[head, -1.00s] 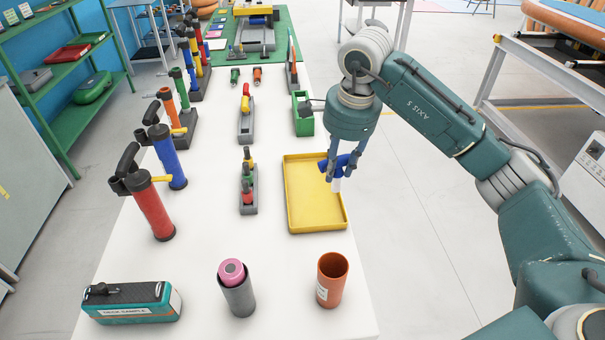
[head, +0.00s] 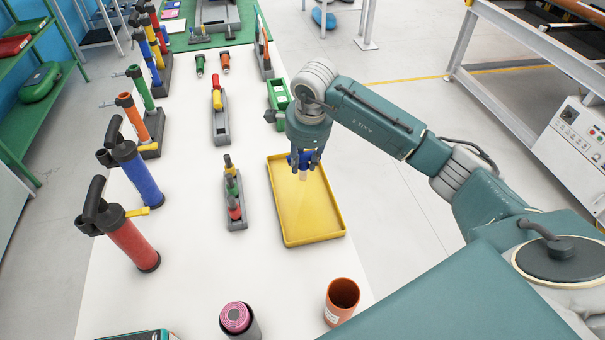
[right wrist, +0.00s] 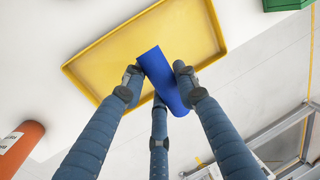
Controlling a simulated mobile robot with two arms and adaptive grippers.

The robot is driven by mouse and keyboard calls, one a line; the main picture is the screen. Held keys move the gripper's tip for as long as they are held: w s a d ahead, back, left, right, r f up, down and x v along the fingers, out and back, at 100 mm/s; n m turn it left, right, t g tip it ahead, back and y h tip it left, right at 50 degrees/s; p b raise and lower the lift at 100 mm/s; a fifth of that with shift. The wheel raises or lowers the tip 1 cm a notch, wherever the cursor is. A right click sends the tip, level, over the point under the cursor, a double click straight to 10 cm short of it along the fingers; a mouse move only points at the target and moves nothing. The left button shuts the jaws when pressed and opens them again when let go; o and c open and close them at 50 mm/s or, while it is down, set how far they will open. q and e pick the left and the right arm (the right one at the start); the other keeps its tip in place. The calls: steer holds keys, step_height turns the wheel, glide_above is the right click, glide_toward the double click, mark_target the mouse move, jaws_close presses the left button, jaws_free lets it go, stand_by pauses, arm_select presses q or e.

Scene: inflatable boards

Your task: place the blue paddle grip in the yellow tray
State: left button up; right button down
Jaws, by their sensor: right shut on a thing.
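The yellow tray (head: 306,225) lies flat on the white table in the head view and shows behind the fingers in the right wrist view (right wrist: 105,62). My right gripper (head: 304,162) is over the far part of the tray. It is shut on the blue paddle grip (right wrist: 162,80), whose blue body sits between its fingers in the right wrist view. In the head view the grip is mostly hidden by the fingers, with a pale end pointing down. Whether the grip touches the tray floor I cannot tell. My left gripper is not in view.
An orange cylinder (head: 341,298) stands near the tray's near edge, with a pink-topped grey tube (head: 237,318) to its left. A grey holder with small coloured parts (head: 234,205) is left of the tray. A green box (head: 278,95) stands behind it. Red (head: 132,243) and blue (head: 140,180) pumps stand further left.

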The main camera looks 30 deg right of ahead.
mark_target(303, 175)
steer(key=x, duration=0.3)
steer(key=shift+s+a, duration=0.1)
steer(key=shift+s, duration=0.25)
steer(key=x, duration=0.1)
steer(key=p+x, duration=0.1)
steer(key=x, duration=0.1)
steer(key=shift+s+f, duration=0.35)
steer(key=shift+f, duration=0.45)
steer(key=c, duration=1.5)
jaws_free()
steer(key=shift+o, duration=0.8)
steer(key=shift+r, duration=0.25)
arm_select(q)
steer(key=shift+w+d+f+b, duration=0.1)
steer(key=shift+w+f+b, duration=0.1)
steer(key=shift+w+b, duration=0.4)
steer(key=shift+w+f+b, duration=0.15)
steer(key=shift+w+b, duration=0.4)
arm_select(e)
steer(key=v, duration=1.2)
steer(key=shift+f, duration=0.1)
